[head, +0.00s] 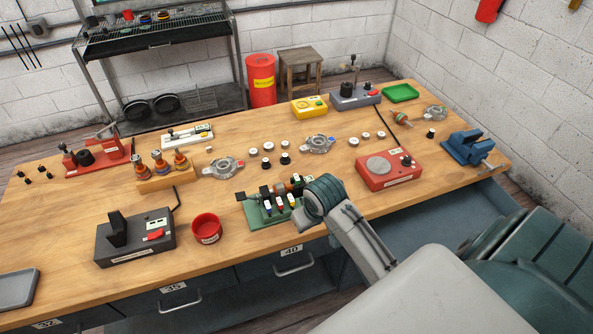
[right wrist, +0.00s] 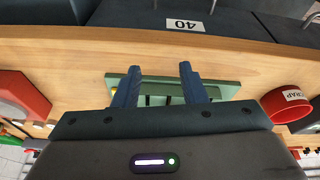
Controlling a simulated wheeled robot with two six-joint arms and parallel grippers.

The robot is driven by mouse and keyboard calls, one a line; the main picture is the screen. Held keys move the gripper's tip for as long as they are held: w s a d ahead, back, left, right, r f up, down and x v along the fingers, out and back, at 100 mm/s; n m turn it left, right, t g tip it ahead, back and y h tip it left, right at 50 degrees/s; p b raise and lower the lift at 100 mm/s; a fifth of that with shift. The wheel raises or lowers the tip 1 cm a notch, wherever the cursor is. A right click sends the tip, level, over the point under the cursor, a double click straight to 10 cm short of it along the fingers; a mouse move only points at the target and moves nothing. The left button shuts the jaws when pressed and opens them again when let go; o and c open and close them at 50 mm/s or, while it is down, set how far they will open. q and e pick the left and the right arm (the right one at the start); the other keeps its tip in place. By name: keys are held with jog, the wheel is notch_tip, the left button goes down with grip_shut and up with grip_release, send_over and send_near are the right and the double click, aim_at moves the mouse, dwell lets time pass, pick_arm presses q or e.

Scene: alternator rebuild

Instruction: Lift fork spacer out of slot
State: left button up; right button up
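A green fixture (head: 262,220) stands near the front edge of the table in the head view. It carries a shaft-like part (head: 282,189) and several small pieces with black, white, yellow and red ends. I cannot tell which piece is the fork spacer. My right gripper comes in over the fixture's right end and its wrist hides part of it. In the right wrist view my right gripper's fingers (right wrist: 160,84) are apart above the green fixture (right wrist: 228,90). Dark parts show between them, and nothing is clearly gripped. My left gripper is not in view.
A red scrap cup (head: 207,229) and a dark device with an upright block (head: 134,239) stand left of the fixture. A red device (head: 388,172) stands to its right. Metal housings (head: 222,168) and small round parts lie behind. The table's front edge is close.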

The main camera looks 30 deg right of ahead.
jog(key=w+d+r+m, duration=0.2)
jog(key=w+d+r, duration=0.3)
jog(key=w+r, duration=0.75)
jog(key=p, duration=0.2)
send_over(297, 177)
jog(key=s, duration=0.1)
notch_tip(297, 177, down, 5)
jog(key=shift+r, duration=0.1)
jog(key=shift+a+f, duration=0.1)
jog(key=shift+f, duration=0.2)
jog(key=p+x, duration=0.1)
jog(key=x, duration=0.1)
jog(key=p+x, duration=0.1)
jog(key=x, duration=0.1)
jog(key=shift+s+a+f+p, duration=0.2)
jog(key=shift+s+p, duration=0.1)
jog(key=shift+w+f, duration=0.1)
jog(key=shift+f, duration=0.15)
grip_shut()
